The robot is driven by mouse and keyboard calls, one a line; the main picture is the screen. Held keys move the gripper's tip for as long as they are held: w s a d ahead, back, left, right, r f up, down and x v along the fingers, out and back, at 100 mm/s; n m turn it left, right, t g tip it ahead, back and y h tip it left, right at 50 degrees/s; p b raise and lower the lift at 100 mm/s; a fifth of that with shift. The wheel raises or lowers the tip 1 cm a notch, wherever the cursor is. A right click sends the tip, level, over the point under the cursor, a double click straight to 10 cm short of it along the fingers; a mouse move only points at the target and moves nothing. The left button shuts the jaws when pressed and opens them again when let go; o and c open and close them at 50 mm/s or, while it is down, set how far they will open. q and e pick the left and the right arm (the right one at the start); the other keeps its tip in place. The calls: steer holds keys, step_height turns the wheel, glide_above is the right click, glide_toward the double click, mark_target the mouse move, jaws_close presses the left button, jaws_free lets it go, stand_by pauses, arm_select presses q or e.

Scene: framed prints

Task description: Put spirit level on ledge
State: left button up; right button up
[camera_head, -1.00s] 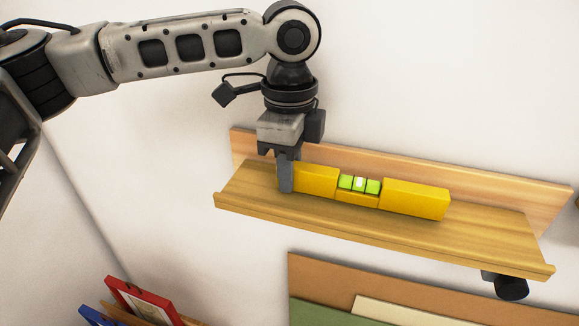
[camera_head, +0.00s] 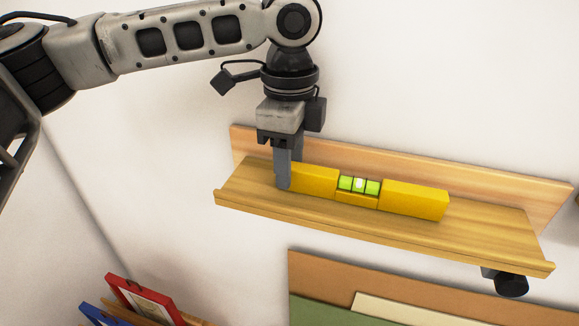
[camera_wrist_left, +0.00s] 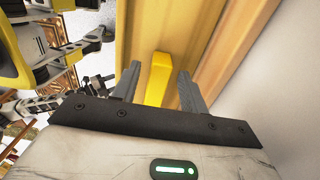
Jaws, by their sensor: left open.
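The yellow spirit level (camera_head: 413,199) with green vials lies lengthwise on the wooden ledge (camera_head: 480,238) fixed to the wall. My left gripper (camera_head: 284,186) points down at the left end of the level. In the left wrist view, the two fingers of my left gripper (camera_wrist_left: 157,90) stand apart on either side of the end of the level (camera_wrist_left: 158,78), with gaps visible beside it. The ledge (camera_wrist_left: 203,30) runs away beneath it. In the head view the near finger hides part of the level's left end. My right gripper does not show as such in the head view.
The ledge has a raised back board (camera_head: 520,190) and a front lip. Bare ledge shows right of the level. Below are a brown and green board stack (camera_head: 400,290) and a red frame (camera_head: 145,300) at the lower left. A dark round part (camera_head: 511,284) shows under the ledge's right end.

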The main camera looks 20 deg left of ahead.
arm_select(q)
step_height(320, 180, up, 10)
steer(key=shift+r, duration=0.25)
stand_by(0.4)
